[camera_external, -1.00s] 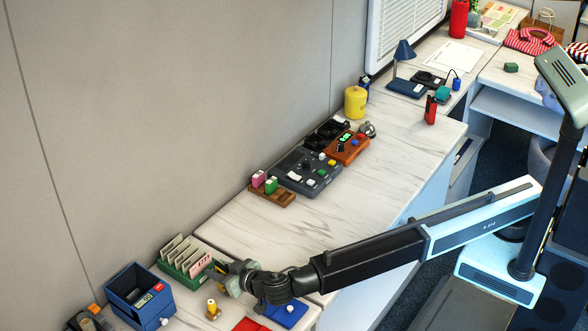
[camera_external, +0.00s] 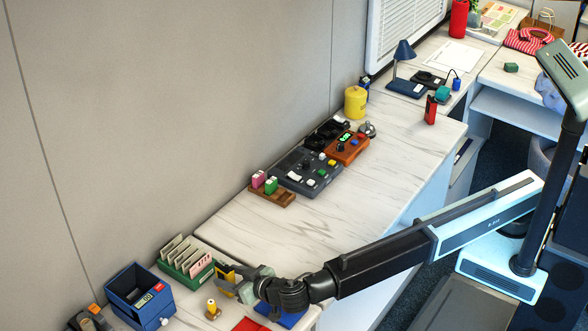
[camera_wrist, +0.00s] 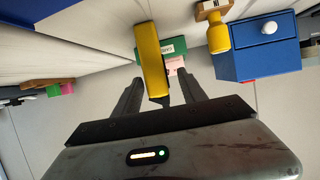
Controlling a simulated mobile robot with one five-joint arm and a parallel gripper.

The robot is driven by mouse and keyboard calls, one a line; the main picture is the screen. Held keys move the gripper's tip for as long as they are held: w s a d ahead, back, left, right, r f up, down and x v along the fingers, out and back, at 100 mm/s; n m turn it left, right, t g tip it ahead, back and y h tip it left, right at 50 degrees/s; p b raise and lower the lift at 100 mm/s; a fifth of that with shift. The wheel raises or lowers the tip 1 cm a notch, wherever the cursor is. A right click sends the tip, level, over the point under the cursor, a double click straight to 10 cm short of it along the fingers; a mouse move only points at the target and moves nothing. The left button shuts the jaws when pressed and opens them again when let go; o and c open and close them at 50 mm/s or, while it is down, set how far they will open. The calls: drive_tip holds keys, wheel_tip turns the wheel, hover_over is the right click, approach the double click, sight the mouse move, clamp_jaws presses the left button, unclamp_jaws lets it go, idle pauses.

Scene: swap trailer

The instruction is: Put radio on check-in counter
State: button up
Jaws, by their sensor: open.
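A yellow block-like object with dark parts, which may be the radio (camera_external: 226,275), is beside the green card holder at the near end of the pale marbled counter (camera_external: 265,232). I cannot tell which counter section is the check-in counter. My gripper (camera_external: 246,282) is low over the near end, close to the yellow object and partly covering it. In the wrist view, the yellow object (camera_wrist: 150,55) stretches between the spread fingers of my gripper (camera_wrist: 160,92), with a gap on each side. My gripper is open and does not hold it.
A green card holder (camera_external: 187,259), a blue drawer box (camera_external: 140,292) and a yellow-topped stamp (camera_external: 212,309) crowd the near end. A red handheld device (camera_external: 431,110) stands far along the counter. A grey control panel (camera_external: 305,172) is mid-counter; marbled surface before it is clear.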

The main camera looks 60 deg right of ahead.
drive_tip(key=shift+v, duration=1.05)
drive_tip(key=shift+o, duration=0.4)
